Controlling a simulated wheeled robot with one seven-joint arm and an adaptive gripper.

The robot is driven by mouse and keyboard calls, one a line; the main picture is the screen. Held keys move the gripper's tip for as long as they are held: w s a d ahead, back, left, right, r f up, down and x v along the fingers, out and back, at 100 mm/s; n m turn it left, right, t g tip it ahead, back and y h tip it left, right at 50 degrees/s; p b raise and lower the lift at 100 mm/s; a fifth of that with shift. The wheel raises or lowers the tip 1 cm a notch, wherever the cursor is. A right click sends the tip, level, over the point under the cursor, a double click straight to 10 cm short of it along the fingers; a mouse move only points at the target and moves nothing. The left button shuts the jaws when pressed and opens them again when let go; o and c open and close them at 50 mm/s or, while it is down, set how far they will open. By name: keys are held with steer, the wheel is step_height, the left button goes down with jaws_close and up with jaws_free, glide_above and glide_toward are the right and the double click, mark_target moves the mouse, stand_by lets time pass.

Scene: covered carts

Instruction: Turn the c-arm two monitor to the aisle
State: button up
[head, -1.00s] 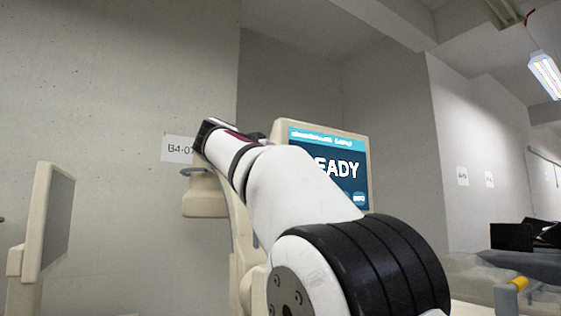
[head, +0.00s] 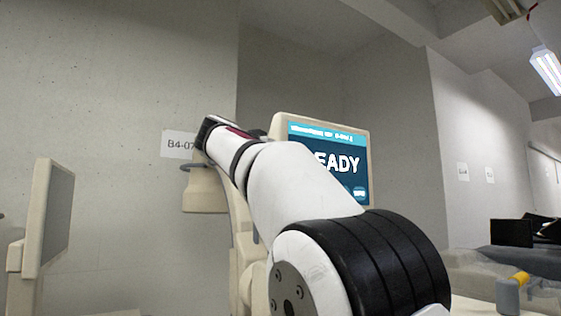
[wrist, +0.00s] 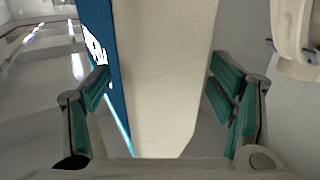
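A cream-framed monitor (head: 364,130) with a lit blue screen, its word partly hidden to "EADY", stands behind my arm in the head view. Its screen faces mostly toward the head camera. In the wrist view, a cream monitor edge (wrist: 165,70) with a blue screen strip on its left lies between my fingers. My gripper (wrist: 160,92) is open, with green-padded fingers on either side of that edge. The right finger looks apart from it; the left finger overlaps the screen side, and I cannot tell whether it touches. My gripper's fingers are hidden in the head view.
Another cream panel (head: 48,215) stands at far left, seen nearly edge-on. A cream machine part (head: 204,190) hangs below the "B4-07" wall sign (head: 178,145). Covered equipment (head: 525,262) and dark items stand at right. Concrete walls close the back.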

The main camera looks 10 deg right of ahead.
steer(key=v, duration=1.2)
stand_by(0.3)
